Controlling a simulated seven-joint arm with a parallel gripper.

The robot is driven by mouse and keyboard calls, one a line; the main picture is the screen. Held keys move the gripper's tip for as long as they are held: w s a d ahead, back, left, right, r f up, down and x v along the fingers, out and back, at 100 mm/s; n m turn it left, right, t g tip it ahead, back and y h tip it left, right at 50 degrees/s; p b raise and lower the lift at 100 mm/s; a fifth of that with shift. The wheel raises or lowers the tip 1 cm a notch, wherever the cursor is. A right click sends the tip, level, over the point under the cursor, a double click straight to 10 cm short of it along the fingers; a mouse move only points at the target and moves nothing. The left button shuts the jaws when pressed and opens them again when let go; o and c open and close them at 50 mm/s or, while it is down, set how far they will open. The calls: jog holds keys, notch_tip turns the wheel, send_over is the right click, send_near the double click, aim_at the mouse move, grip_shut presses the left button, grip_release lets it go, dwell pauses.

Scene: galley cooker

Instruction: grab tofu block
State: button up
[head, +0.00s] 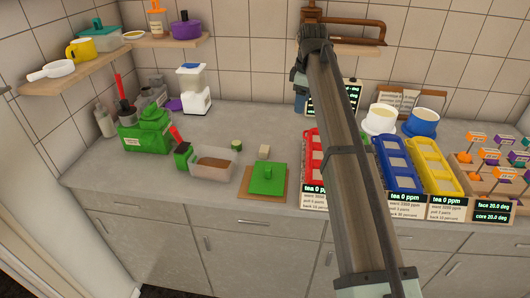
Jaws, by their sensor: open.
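A small pale beige cube (264,152), which looks like the tofu block, sits on the grey counter behind a green square lidded item. It stands clear of its neighbours, with a small green-topped round item to its left. My arm rises through the picture to the right of the cube, from the bottom edge to the back wall. I cannot make out my gripper's fingers anywhere in the view. Nothing covers the cube.
The green item (267,179) lies on a brown board in front of the cube. A clear bin (214,163) with brown contents is to the left. Red (313,160), blue (399,165) and yellow (433,165) trays stand right. The counter behind the cube is clear.

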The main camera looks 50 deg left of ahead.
jog(key=n+h, duration=0.2)
send_over(265, 148)
notch_tip(265, 148, down, 4)
jog(key=shift+g, duration=0.4)
notch_tip(265, 148, down, 14)
jog(key=shift+s+r, duration=0.1)
jog(key=c, duration=0.7)
